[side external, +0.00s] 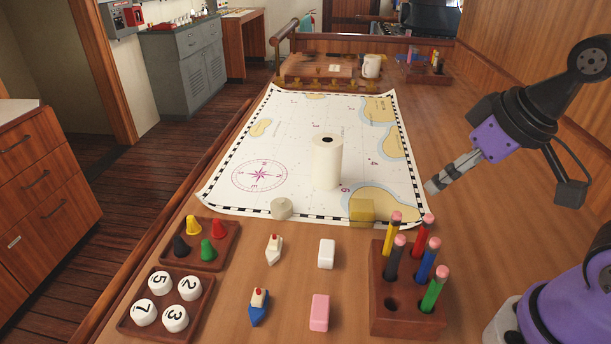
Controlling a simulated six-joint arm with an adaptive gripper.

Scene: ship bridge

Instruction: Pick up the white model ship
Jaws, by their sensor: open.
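The white model ship (274,250) has a small red part on top and stands on the wooden table in the front middle. A similar model ship with a blue hull (258,309) stands just in front of it. My gripper (433,187) is at the right, above the table near the chart's right edge, pointing down and to the left. It is open and empty, well apart from the white ship. Nothing covers the ship.
A chart (215,190) lies behind the ships with a white cylinder (327,165) upright on it. A white block (326,254) and pink block (319,312) stand right of the ships. A pen holder (377,318) with upright pencils is further right. Trays of pawns (233,251) and numbered discs (206,311) are left.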

